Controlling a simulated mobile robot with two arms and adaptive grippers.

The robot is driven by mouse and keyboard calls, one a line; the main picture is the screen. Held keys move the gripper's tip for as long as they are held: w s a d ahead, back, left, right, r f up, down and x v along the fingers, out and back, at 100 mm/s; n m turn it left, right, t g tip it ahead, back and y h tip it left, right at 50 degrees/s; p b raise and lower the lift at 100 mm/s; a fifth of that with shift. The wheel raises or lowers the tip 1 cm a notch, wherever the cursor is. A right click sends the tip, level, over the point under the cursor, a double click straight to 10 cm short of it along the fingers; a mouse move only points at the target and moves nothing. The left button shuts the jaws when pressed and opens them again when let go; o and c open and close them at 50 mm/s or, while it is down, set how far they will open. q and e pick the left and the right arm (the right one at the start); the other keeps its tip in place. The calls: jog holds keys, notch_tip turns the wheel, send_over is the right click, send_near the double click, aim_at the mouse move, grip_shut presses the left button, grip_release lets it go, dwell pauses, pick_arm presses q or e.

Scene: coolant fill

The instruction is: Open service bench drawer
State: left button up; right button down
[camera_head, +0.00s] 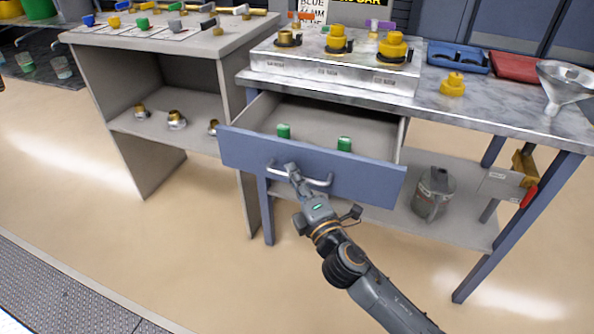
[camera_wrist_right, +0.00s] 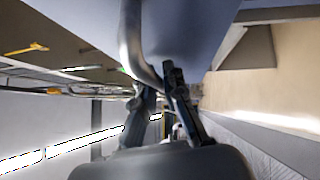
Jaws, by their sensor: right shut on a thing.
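The service bench drawer (camera_head: 360,176) has a blue-grey front and stands pulled out from under the bench top, its inside showing. Two green items (camera_head: 284,131) (camera_head: 344,144) stand in it. A curved metal handle (camera_head: 318,183) is fixed across its front. My right gripper (camera_head: 293,172) is shut on the left part of this handle. In the right wrist view the fingers (camera_wrist_right: 158,82) are on either side of the handle bar (camera_wrist_right: 132,45), close to the drawer front (camera_wrist_right: 190,30). My left gripper is not in view.
The bench top (camera_head: 490,113) holds a yellow-capped fixture block (camera_head: 330,68), blue tray (camera_head: 458,58), red tray (camera_head: 515,67), yellow cap (camera_head: 453,84) and funnel (camera_head: 565,85). A grey container (camera_head: 433,192) stands on the lower shelf. A grey cabinet (camera_head: 160,50) adjoins at left. The floor in front is clear.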

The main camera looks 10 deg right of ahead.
jog(key=c, duration=1.7)
grip_release()
jog(key=shift+s, duration=0.1)
jog(key=v, duration=1.2)
